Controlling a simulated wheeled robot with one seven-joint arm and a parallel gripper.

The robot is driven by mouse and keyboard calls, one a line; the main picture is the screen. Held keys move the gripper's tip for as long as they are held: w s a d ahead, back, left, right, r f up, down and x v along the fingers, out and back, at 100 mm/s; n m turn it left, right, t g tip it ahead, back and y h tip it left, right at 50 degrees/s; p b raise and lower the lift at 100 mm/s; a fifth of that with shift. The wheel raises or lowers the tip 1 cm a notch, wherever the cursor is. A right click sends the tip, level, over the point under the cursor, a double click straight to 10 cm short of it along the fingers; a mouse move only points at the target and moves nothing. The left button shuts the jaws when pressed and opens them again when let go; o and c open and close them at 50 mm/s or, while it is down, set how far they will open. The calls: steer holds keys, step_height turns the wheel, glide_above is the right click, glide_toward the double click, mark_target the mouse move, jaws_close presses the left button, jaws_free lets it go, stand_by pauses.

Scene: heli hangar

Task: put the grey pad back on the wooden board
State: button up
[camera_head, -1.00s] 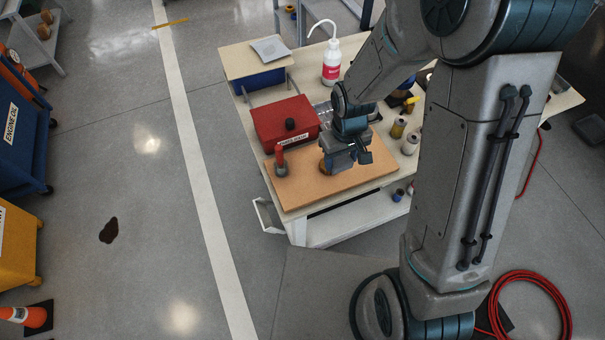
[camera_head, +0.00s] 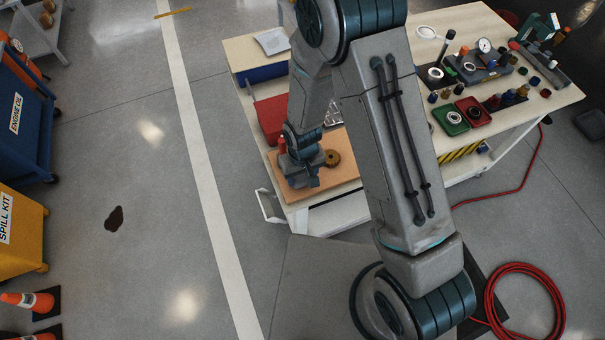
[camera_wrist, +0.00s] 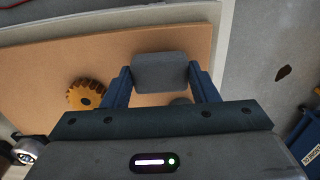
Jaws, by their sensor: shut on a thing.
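The wooden board (camera_head: 345,180) lies on the front left of the workbench, and its tan surface fills much of the wrist view (camera_wrist: 130,52). My gripper (camera_head: 301,180) is over the board's left part. In the wrist view its blue fingers (camera_wrist: 161,76) are shut on the grey pad (camera_wrist: 160,70), a rounded rectangular block. I cannot tell whether the pad touches the board. In the head view the pad is hidden or cannot be told from my gripper. A brown gear (camera_head: 332,158) sits on the board to the right of my gripper; it also shows in the wrist view (camera_wrist: 86,94).
A red-handled thing (camera_head: 281,145) stands close behind my gripper. A red box (camera_head: 270,117) is behind the board. Green and red trays (camera_head: 451,121) and several small parts are on the bench's right side. My arm hides the bench's middle.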

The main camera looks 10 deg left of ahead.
steer(key=shift+f, duration=0.45)
steer(key=shift+f, duration=0.2)
steer(key=o, duration=1)
steer(key=shift+r, duration=0.1)
